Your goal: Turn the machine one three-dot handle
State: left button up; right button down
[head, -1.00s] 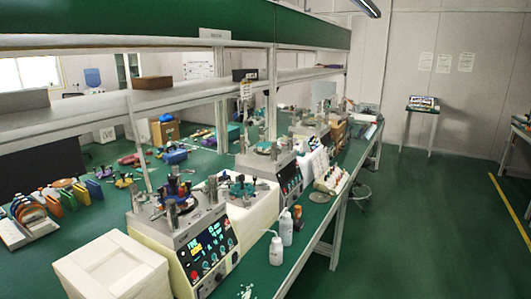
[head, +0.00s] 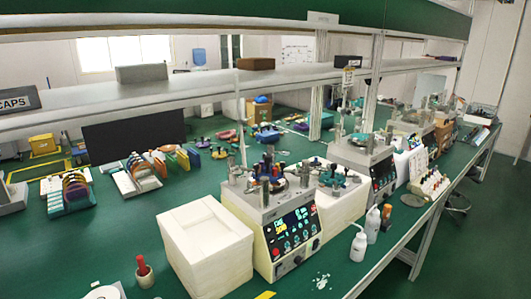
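Several lapping machines stand in a row along the green bench. The nearest machine (head: 270,222) is a cream box with a dark front panel (head: 290,231) showing lit displays and knobs. Metal posts and small dark, blue and red parts stand on its top. A second machine (head: 362,160) stands behind it to the right, with another (head: 412,129) farther along. The dots on any handle are too small to make out, so I cannot tell which machine is number one. Neither of my grippers is in view.
A white block-like box (head: 205,245) sits left of the nearest machine. White bottles (head: 358,247) stand near the bench's front edge. A red-handled tool in a holder (head: 144,272) is at the front left. A shelf (head: 200,85) spans above the bench. Open floor (head: 480,250) lies at right.

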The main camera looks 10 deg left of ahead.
aim_at(270, 148)
jog(key=i+l+u, duration=0.25)
jog(key=l+u, duration=0.3)
jog(key=i+l+u, duration=0.1)
jog(key=l+u, duration=0.15)
